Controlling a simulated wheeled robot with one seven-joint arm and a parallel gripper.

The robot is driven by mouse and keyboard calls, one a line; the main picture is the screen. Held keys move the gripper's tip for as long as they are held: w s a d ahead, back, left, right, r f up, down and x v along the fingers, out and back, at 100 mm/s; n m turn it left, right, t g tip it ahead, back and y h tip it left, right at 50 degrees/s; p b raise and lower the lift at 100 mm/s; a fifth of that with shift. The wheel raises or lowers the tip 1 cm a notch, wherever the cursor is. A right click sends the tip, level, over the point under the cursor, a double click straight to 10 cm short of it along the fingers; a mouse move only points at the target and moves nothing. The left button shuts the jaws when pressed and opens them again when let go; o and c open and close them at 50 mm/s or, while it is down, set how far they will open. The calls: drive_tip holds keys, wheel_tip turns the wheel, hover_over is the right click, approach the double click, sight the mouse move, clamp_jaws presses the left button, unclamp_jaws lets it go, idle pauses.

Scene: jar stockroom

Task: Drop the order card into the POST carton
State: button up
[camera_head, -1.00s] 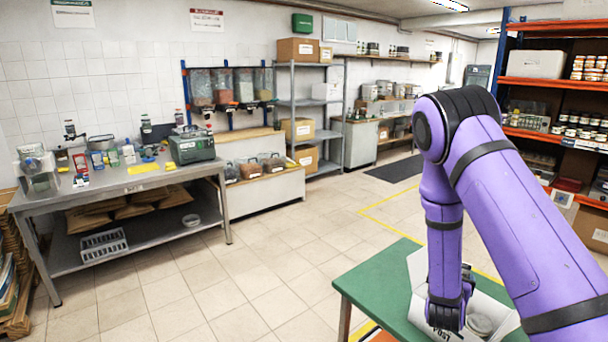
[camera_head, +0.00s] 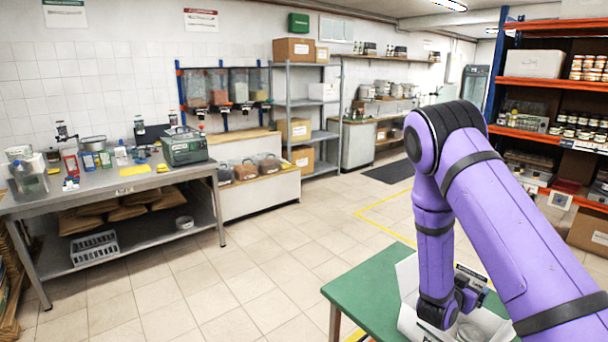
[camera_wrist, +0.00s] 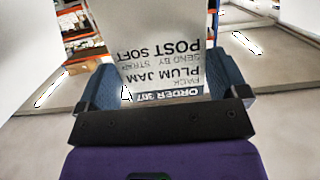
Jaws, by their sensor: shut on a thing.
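The order card (camera_wrist: 165,62) is a pale sheet with dark print, upside down in the wrist view. Its lines include ORDER 307, PLUM JAM and POST SOFT. My gripper (camera_wrist: 163,88) is shut on the card between its two blue-grey fingers. In the head view, a small part of the card (camera_head: 471,274) seems to show beside my wrist. The white open carton (camera_head: 407,288) stands on the green table, partly hidden behind my arm. My gripper is over or at the carton; the exact height is unclear. A round pale item shows inside the carton.
The green table (camera_head: 358,290) has bare room left of the carton. A steel workbench (camera_head: 110,183) with jars and a green machine (camera_head: 185,148) stands at the left. Orange-beamed shelving (camera_head: 545,133) stands at the right. The tiled floor between is clear.

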drive_tip(key=shift+f, duration=0.4)
drive_tip(key=o, duration=0.6)
drive_tip(key=shift+c, duration=0.2)
drive_tip(key=shift+s, duration=0.1)
drive_tip(key=v, duration=1)
drive_tip(key=shift+s+a, duration=0.2)
drive_tip(key=shift+a, duration=0.1)
